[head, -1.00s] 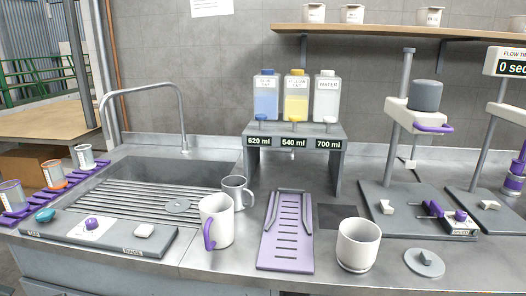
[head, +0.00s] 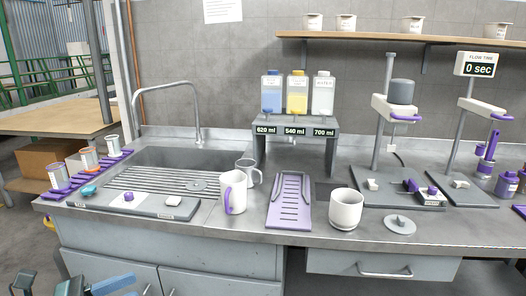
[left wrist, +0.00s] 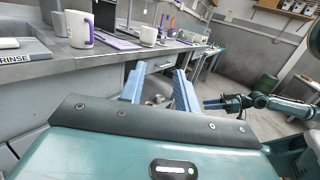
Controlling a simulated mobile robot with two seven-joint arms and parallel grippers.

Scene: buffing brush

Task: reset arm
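My left gripper (left wrist: 160,78) shows in the left wrist view with its two blue fingers apart and nothing between them. It is in front of the counter, lower than the worktop. Part of my left arm and a blue finger show at the bottom left corner of the head view. My right gripper (left wrist: 215,103) shows small at the end of my teal right arm in the left wrist view; its fingers are too small to read. It is not in the head view.
The steel counter (head: 240,226) holds a purple-handled mug (head: 233,192), a grey mug (head: 246,172), a purple slotted tray (head: 290,203), a white cup (head: 346,208) and a sink (head: 180,160). Bottles stand on a dispenser (head: 297,125). Cabinets are below the counter; open floor lies to the right (left wrist: 240,75).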

